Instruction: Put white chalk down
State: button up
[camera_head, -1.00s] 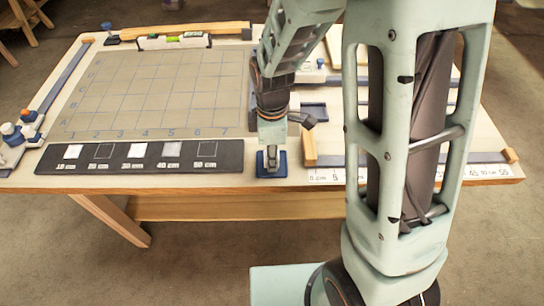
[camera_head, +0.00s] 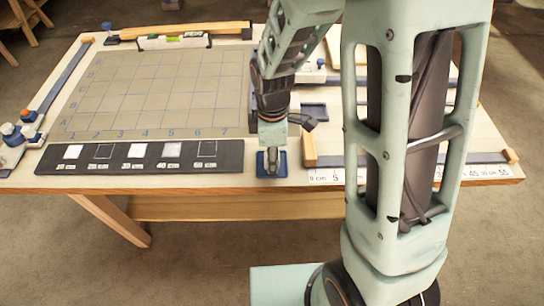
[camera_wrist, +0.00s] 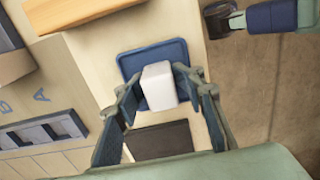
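The white chalk (camera_wrist: 159,87) is a short white block between the fingertips of my gripper (camera_wrist: 160,88) in the wrist view. The fingers lie close along its two sides and appear shut on it. The chalk is over a small blue square tray (camera_wrist: 133,66); I cannot tell whether it touches the tray. In the head view, my gripper (camera_head: 271,158) points down at the blue tray (camera_head: 262,171) near the table's front edge, and the chalk cannot be made out there.
A dark strip with pale squares (camera_head: 140,157) lies left of the blue tray, in front of a gridded mat (camera_head: 150,90). A wooden block (camera_head: 309,150) and a ruler scale (camera_head: 330,176) lie to the right. A dark rectangle (camera_wrist: 160,140) lies near the tray.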

notch_tip(320, 180, up, 13)
jog(key=shift+f+p, duration=0.2)
jog(key=shift+p, duration=0.15)
jog(key=shift+w, duration=0.15)
